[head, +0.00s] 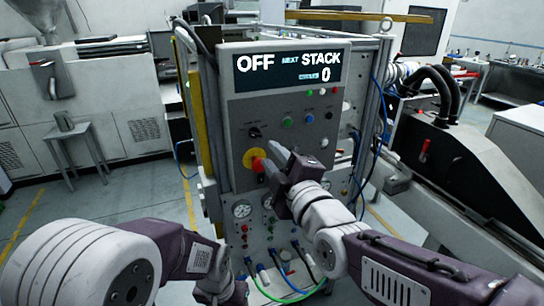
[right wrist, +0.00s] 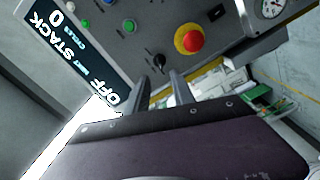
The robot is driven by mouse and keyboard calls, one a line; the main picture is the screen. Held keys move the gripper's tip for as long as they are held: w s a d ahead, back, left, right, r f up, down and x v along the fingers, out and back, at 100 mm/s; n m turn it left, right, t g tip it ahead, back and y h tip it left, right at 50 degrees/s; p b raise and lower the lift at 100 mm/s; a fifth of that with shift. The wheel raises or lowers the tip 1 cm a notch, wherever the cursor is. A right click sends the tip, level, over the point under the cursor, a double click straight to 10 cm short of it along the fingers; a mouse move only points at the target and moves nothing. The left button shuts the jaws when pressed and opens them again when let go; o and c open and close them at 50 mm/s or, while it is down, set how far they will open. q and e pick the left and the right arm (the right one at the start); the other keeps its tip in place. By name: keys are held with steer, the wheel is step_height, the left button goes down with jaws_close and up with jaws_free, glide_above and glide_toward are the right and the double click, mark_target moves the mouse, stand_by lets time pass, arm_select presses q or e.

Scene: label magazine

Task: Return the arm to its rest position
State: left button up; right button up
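My right gripper (head: 268,160) is in front of the grey control panel (head: 240,112), beside the red emergency button on its yellow disc (head: 254,160). Its two dark fingers also show in the right wrist view (right wrist: 162,76); they stand apart with nothing between them. In that view the red button (right wrist: 194,41) lies clear of the fingers, and a black selector knob (right wrist: 158,61) is just beyond them. My left gripper (head: 222,292) is low at the bottom edge, left of the panel's lower part; its fingers are not clearly visible.
The panel display (head: 288,70) reads OFF, NEXT STACK and 0. Gauges (head: 242,210) and coloured hoses (head: 285,290) sit low on the machine. A black machine (head: 450,150) stands at the right, a small table (head: 72,135) at the left.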

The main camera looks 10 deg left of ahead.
steer(key=w+d+f+m+h+p, duration=0.1)
steer(key=w+d+f+m+h, duration=0.2)
steer(key=d, duration=0.5)
steer(key=w+d+f+m+h+p, duration=0.1)
steer(key=w+d+f+h, duration=0.3)
steer(key=d, duration=0.4)
steer(key=s+d+f+m+g+h, duration=0.1)
steer(key=s+d+f+m+g, duration=0.2)
steer(key=f, duration=0.4)
steer(key=s+d+f+m+g+h, duration=0.1)
steer(key=d+f+m+g, duration=0.1)
steer(key=d+f, duration=0.45)
steer(key=s+d+f+m+g, duration=0.1)
steer(key=s+f+m+g, duration=0.3)
steer(key=s, duration=0.5)
steer(key=s+d+f+m+g, duration=0.1)
steer(key=s+f+m+g, duration=0.3)
steer(key=s+f+m, duration=0.3)
steer(key=s+f, duration=0.1)
steer(key=s, duration=0.2)
steer(key=shift+d+m+g+h+p, duration=0.2)
steer(key=shift+m+g+h+p, duration=0.15)
steer(key=shift+m+g+h, duration=0.05)
